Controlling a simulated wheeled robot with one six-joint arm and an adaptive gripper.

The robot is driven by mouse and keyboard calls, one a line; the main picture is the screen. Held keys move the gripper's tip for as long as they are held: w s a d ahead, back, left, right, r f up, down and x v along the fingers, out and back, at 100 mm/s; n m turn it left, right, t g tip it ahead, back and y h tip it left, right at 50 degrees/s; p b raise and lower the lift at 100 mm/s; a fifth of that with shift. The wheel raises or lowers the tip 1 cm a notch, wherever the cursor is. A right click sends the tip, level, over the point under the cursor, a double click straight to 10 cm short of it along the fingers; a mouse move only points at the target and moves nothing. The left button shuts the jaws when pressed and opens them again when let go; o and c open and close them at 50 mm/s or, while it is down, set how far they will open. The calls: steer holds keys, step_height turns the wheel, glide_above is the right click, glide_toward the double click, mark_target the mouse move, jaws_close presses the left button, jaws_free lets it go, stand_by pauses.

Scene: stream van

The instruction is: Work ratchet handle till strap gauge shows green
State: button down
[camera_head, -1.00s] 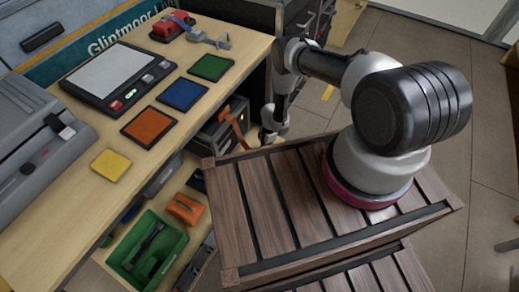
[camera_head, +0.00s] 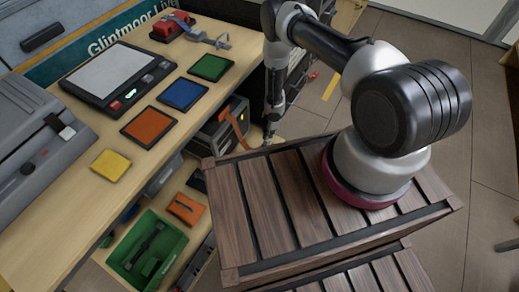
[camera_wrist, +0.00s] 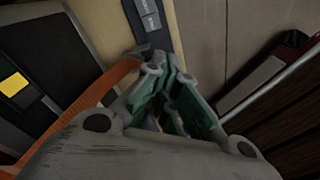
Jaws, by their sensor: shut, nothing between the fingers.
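An orange strap (camera_head: 232,107) runs over a black case beside the bench; it also shows in the wrist view (camera_wrist: 88,98). A small yellow patch, which looks like the strap gauge (camera_head: 243,118), shows on the case and in the wrist view (camera_wrist: 14,85). I see no green on it. My gripper (camera_head: 268,138) is low between the bench and the slatted crate, right of the case. In the wrist view its green-sided fingers (camera_wrist: 161,64) are shut and empty, close to the strap's upper end. A small grey piece (camera_wrist: 140,50) lies there; I cannot tell whether it is the ratchet handle or touches my fingers.
The slatted wooden crate (camera_head: 226,222) stands close in front. The bench (camera_head: 95,206) on the left carries coloured pads, a tablet-like panel (camera_head: 115,70) and a red device (camera_head: 172,27). A green bin (camera_head: 120,262) stands below. Open floor (camera_head: 480,110) lies at right.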

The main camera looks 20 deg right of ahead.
steer(key=shift+d+r, duration=0.1)
steer(key=shift+r, duration=1.3)
steer(key=s+d+r+m+g+h, duration=0.3)
steer(key=s+d+r+m, duration=0.15)
steer(key=s+d, duration=0.4)
steer(key=d+r+m+g+h, duration=0.15)
steer(key=r+m, duration=0.25)
steer(key=r, duration=1)
steer(key=d+r+m+t, duration=0.1)
steer(key=d+r+m, duration=0.3)
steer(key=r, duration=1)
steer(key=s+r+m+t+y, duration=0.1)
steer(key=s+r+m+t, duration=0.1)
steer(key=s+r, duration=0.5)
steer(key=s+a+r+m+t+y, duration=0.1)
steer(key=s+r+m+t, duration=0.2)
steer(key=r, duration=1.7)
steer(key=s+a+r+m+t+y, duration=0.1)
steer(key=s+r+m+t, duration=0.2)
steer(key=s+r, duration=0.8)
step_height(320, 180, up, 2)
steer(key=shift+a+r, duration=0.2)
steer(key=shift+a, duration=0.05)
